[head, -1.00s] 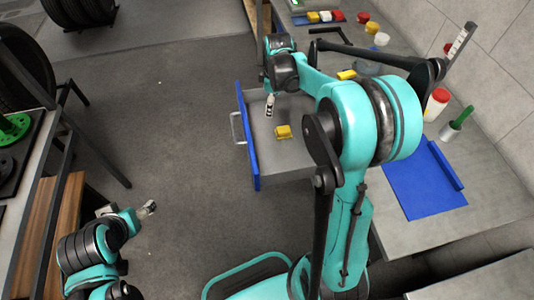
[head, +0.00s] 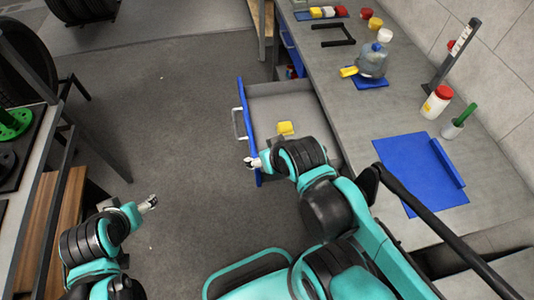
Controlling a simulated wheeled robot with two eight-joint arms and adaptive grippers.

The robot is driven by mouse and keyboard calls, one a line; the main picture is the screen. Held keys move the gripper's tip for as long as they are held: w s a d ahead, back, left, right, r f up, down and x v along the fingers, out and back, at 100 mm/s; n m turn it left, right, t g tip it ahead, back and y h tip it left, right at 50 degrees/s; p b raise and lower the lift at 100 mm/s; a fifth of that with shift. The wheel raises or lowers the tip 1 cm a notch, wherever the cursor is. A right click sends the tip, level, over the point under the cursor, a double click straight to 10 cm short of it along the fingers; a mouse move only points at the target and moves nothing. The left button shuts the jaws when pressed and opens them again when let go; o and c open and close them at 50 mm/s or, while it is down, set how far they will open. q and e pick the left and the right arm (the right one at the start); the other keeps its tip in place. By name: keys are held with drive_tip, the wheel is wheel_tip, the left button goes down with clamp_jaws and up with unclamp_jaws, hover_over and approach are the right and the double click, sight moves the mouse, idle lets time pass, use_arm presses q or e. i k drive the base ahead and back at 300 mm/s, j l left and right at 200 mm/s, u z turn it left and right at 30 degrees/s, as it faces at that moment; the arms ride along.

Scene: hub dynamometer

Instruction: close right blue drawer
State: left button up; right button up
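The blue-fronted drawer (head: 247,130) stands pulled out from the grey workbench on the right, with its metal handle (head: 238,124) facing left. My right arm hides the drawer's near corner. My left gripper (head: 149,203) is over the floor at lower left, away from the drawer, with nothing visible in it.
A shelf with a green disc (head: 14,124) stands at left. The floor left of the drawer is clear.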

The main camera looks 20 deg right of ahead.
sight(264, 106)
drive_tip(key=i+j+z, duration=0.2)
drive_tip(key=z, duration=0.3)
drive_tip(key=i+j+z, duration=0.15)
drive_tip(key=z, duration=0.3)
drive_tip(key=i+l+u, duration=0.5)
drive_tip(key=i+l, duration=0.05)
drive_tip(key=i, duration=0.1)
